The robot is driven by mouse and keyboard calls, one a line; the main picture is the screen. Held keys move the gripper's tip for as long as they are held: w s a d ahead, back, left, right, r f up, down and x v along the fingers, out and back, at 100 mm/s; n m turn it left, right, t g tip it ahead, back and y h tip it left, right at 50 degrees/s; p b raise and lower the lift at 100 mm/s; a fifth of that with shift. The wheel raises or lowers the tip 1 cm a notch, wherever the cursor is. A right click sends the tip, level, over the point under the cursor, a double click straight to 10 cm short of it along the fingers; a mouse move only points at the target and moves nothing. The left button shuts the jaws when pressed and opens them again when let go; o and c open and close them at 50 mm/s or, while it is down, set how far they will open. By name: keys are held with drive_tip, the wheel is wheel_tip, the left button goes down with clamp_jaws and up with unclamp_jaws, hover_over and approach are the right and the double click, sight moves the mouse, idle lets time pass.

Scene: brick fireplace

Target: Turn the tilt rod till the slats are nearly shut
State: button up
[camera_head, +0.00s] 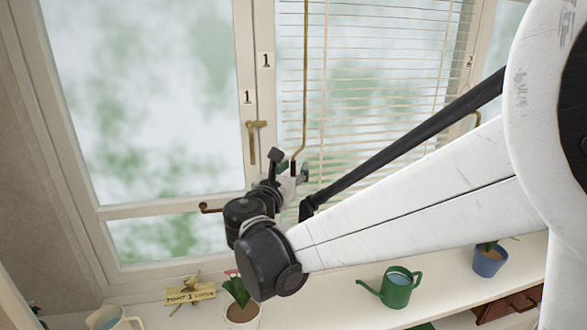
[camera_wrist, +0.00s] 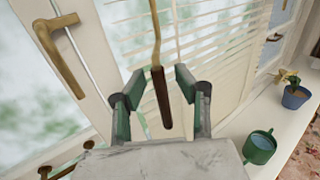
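The tilt rod (camera_head: 305,75) hangs in front of the pale slatted blind (camera_head: 400,60) in the head view. It is thin and gold, with a dark brown grip at its lower end, clear in the wrist view (camera_wrist: 161,97). Gaps between the slats let the outside show in the head view. My gripper (camera_wrist: 159,78) is open, with one finger on each side of the brown grip. A gap shows between the grip and both fingers. In the head view my gripper (camera_head: 290,165) is at the rod's lower end, and my arm hides part of the blind.
A brass window handle (camera_head: 252,142) is just left of my gripper. On the sill (camera_head: 340,308) below stand a green watering can (camera_head: 397,289), a blue plant pot (camera_head: 489,262), another potted plant (camera_head: 240,310) and a small yellow sign (camera_head: 190,294).

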clamp_jaws()
